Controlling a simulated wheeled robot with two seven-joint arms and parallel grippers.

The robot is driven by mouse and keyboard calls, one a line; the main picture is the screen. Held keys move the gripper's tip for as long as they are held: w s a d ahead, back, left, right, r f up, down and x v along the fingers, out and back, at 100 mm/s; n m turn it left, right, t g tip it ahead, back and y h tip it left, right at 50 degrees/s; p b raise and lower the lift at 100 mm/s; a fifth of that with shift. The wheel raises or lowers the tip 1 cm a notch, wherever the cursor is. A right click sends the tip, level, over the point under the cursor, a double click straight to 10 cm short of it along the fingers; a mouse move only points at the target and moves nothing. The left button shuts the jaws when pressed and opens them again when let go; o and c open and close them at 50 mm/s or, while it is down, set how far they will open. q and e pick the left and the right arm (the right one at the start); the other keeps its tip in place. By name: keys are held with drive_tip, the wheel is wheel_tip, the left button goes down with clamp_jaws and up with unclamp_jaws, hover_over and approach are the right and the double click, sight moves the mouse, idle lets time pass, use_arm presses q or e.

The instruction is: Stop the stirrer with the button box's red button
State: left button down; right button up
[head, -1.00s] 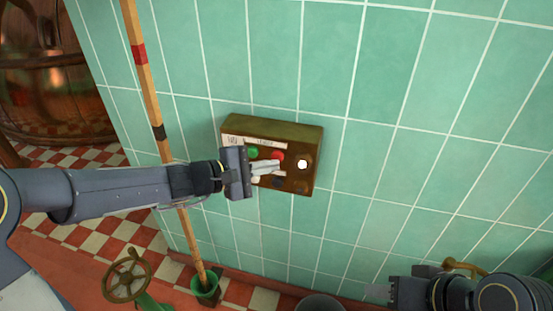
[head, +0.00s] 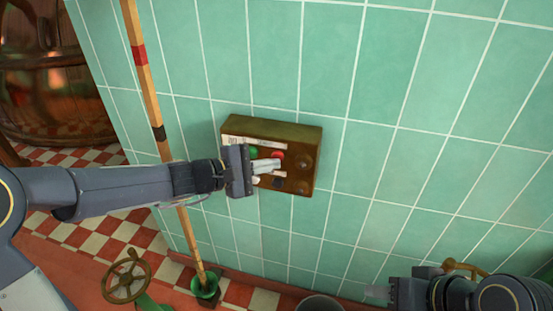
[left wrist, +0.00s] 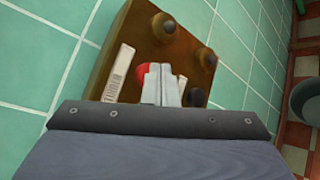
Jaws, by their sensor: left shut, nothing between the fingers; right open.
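The brown button box (head: 275,131) is fixed to the tiled wall. Its red button (head: 278,154) is partly covered by my left gripper (head: 276,164), which is shut and empty with its fingertips at the button. A green button (head: 254,152) sits left of the red one. A round lamp (head: 302,163) at the right of the box is dark. In the left wrist view the red button (left wrist: 146,72) shows beside the shut fingers; whether they touch it I cannot tell. My right gripper (head: 377,292) is open at the lower right, away from the box. The stirrer is not identifiable.
A wooden pole (head: 158,130) with red and black bands stands left of the box in a green holder (head: 206,286). A valve wheel (head: 126,276) is at the lower left. A copper vessel (head: 55,95) stands at the far left. The wall right of the box is clear.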

idle(0.5)
use_arm(q)
drive_tip(key=shift+s+a+b, duration=0.25)
drive_tip(key=shift+s+b, duration=0.3)
drive_tip(key=shift+s, duration=0.15)
drive_tip(key=s, duration=0.1)
drive_tip(key=s+a+b, duration=0.1)
drive_tip(key=s, duration=0.1)
drive_tip(key=s+b, duration=0.1)
drive_tip(key=shift+s+a, duration=0.3)
drive_tip(key=shift+s, duration=0.1)
idle(0.5)
